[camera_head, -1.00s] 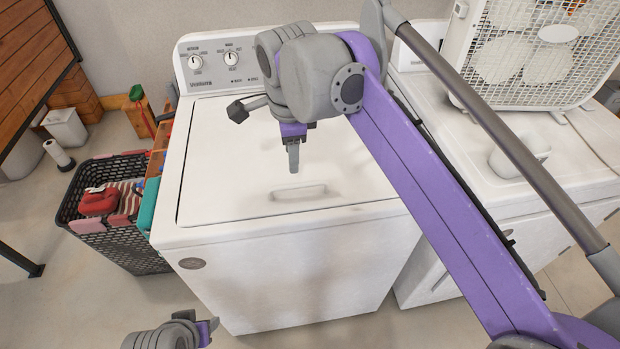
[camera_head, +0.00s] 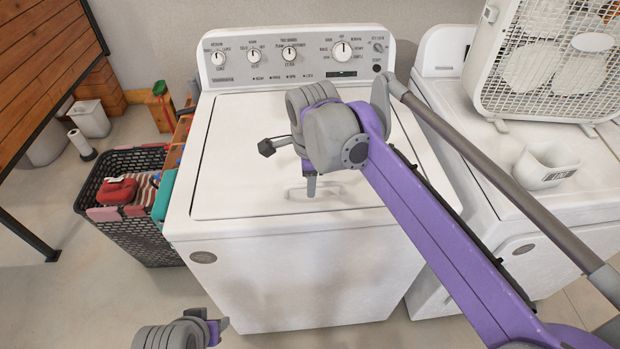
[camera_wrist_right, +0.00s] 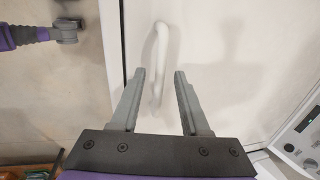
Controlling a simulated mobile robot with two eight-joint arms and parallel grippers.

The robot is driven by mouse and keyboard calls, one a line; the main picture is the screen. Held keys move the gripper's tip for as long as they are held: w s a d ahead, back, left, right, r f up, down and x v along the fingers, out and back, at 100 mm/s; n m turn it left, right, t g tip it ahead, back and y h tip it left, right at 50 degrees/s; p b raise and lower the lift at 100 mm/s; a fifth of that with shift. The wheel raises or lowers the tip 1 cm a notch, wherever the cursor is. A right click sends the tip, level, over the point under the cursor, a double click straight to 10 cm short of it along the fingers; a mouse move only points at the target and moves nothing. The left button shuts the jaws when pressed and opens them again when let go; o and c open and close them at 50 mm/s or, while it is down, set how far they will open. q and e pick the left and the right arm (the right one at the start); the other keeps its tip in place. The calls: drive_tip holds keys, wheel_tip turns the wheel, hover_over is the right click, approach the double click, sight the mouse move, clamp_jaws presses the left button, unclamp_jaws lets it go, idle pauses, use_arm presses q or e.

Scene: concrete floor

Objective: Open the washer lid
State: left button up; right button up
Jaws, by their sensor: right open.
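The white washer (camera_head: 285,280) stands in the middle of the head view. Its lid (camera_head: 240,165) is closed and flat. The lid's pale handle (camera_head: 340,190) is near the front edge, partly hidden behind my right gripper (camera_head: 310,186). In the right wrist view, the handle (camera_wrist_right: 160,48) runs lengthwise, and its near end lies between the tips of my right gripper (camera_wrist_right: 158,80). The fingers are apart; contact with the handle cannot be told. My left gripper (camera_head: 217,328) is low in front of the washer, away from the lid; its jaw opening is unclear.
A control panel (camera_head: 295,60) with knobs rises behind the lid. A second white machine (camera_head: 490,190) stands at the right, bearing a box fan (camera_head: 540,60) and a white cup-like container (camera_head: 546,165). A dark basket (camera_head: 130,215) with cloths is at the left. Floor in front is clear.

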clamp_jaws()
idle(1.4)
